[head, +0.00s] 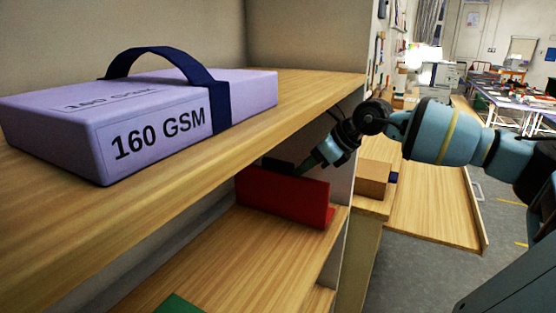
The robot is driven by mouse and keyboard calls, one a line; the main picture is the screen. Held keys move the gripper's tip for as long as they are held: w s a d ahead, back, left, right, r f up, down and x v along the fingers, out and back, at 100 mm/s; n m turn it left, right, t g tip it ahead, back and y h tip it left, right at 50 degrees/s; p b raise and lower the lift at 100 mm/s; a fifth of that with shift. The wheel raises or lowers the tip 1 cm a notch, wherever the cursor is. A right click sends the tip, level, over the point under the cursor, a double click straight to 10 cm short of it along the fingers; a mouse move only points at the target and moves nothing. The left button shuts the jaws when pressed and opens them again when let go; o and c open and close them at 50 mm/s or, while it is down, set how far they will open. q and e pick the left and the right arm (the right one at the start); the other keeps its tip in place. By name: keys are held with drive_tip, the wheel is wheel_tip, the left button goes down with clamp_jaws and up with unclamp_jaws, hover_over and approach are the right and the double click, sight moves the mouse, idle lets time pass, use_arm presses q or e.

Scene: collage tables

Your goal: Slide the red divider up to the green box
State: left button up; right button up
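The red divider (285,200) stands on the lower wooden shelf, near its right end. It looks like an upright plate with a foot or flange at its right end. My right gripper (280,166) reaches in from the right under the upper shelf, its dark fingers at the divider's top edge. The fingers are partly hidden, and I cannot tell whether they grip or only touch the divider. A corner of the green box (182,304) shows at the bottom edge, left of the divider; most of it is out of view. My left gripper is not in view.
A lilac box marked 160 GSM (150,125) with a dark blue strap lies on the upper shelf (300,85), which overhangs the divider. Bare lower shelf (235,255) lies between divider and green box. A cardboard-coloured box (372,178) stands right of the shelf's side panel.

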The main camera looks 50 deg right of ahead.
sight(278, 160)
drive_tip(key=shift+w+r+p, duration=0.1)
drive_tip(key=shift+w+p, duration=0.35)
drive_tip(key=shift+p, duration=0.05)
drive_tip(key=shift+w+a+p, duration=0.35)
drive_tip(key=shift+w+p, duration=0.05)
drive_tip(key=shift+w, duration=0.3)
drive_tip(key=shift+w+a+r+p, duration=0.15)
drive_tip(key=shift+w+p, duration=0.2)
drive_tip(key=shift+w, duration=0.35)
drive_tip(key=w, duration=0.1)
drive_tip(key=w+a+p, duration=0.1)
drive_tip(key=w, duration=0.1)
drive_tip(key=shift+w, duration=0.15)
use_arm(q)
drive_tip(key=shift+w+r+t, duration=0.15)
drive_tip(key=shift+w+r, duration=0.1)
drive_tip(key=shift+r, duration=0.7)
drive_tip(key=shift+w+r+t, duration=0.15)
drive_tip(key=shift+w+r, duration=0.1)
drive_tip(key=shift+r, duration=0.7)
use_arm(e)
drive_tip(key=shift+w+a+f, duration=0.1)
drive_tip(key=shift+w+f, duration=0.25)
drive_tip(key=shift+f, duration=0.35)
drive_tip(key=shift+c, duration=0.3)
drive_tip(key=c, duration=0.7)
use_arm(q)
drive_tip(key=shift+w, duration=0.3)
use_arm(e)
clamp_jaws()
